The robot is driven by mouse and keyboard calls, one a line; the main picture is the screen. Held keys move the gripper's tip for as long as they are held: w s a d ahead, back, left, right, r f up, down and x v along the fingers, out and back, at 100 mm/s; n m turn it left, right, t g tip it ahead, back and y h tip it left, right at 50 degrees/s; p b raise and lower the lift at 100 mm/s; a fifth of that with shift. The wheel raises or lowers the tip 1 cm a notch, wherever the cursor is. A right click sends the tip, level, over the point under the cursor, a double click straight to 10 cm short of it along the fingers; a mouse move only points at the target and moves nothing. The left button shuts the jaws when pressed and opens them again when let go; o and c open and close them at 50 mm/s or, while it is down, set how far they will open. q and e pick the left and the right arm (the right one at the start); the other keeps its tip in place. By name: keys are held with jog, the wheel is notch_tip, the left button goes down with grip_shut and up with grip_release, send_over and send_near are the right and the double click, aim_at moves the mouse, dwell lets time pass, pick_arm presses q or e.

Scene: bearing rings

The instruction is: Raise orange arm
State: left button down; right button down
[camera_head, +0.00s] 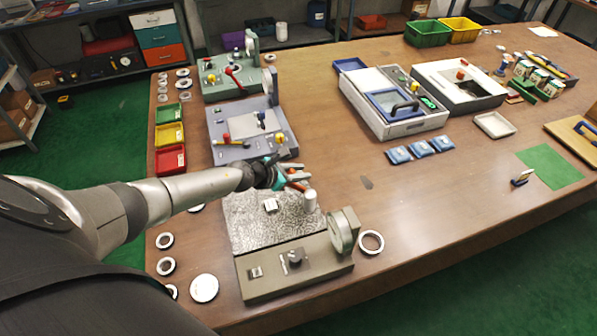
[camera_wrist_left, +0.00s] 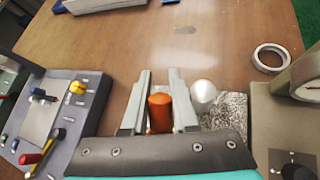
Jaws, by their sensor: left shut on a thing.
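The orange arm (camera_wrist_left: 160,112) shows in the left wrist view as an upright orange cylinder between the two grey fingers of my left gripper (camera_wrist_left: 159,76). The fingers are closed on its sides. In the head view, my left gripper (camera_head: 296,179) is over the far right part of the nearest bearing tester (camera_head: 294,274), which has a speckled metal plate and a round dial. The arm is mostly hidden there by the fingers. A pale rounded post (camera_head: 310,201) stands just beside the fingers and also shows in the wrist view (camera_wrist_left: 204,92). My right gripper is not in view.
A grey-blue machine (camera_head: 228,153) with red, yellow and blue levers stands just behind, with a green machine (camera_head: 217,90) beyond it. A loose ring (camera_head: 371,242) lies right of the dial. Coloured bins (camera_head: 170,160) stand at left. The table's middle is mostly clear.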

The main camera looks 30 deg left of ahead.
pick_arm(q)
jog(key=shift+s+d+f, duration=0.15)
jog(key=shift+d+f, duration=0.1)
jog(key=shift+d, duration=0.1)
dwell(0.6)
jog(key=c, duration=1.1)
grip_release()
jog(key=o, duration=0.4)
jog(key=shift+a+r, duration=0.1)
jog(key=shift+a, duration=0.1)
jog(key=shift+a+r, duration=0.1)
jog(key=shift+r, duration=0.05)
jog(key=p+v, duration=0.2)
jog(key=v, duration=0.4)
jog(key=shift+s+a+r+p, duration=0.2)
jog(key=shift+s+p, duration=0.1)
jog(key=shift+p, duration=0.1)
jog(key=v, duration=0.8)
